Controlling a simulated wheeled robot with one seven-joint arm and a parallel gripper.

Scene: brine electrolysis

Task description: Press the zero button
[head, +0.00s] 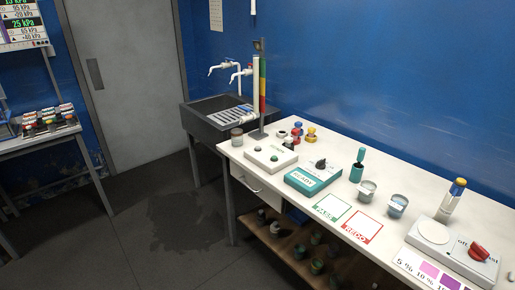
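No button has a readable zero label in the head view. At the right end, a white unit (456,248) carries a round pale plate (433,231) and a red knob (479,251). My gripper is not in view.
The white bench (328,202) runs along the blue wall, with green and red framed cards, grey cups (367,188) and small bottles on it. A dark sink (203,124) stands at its left end. Open floor (140,230) lies at the left front.

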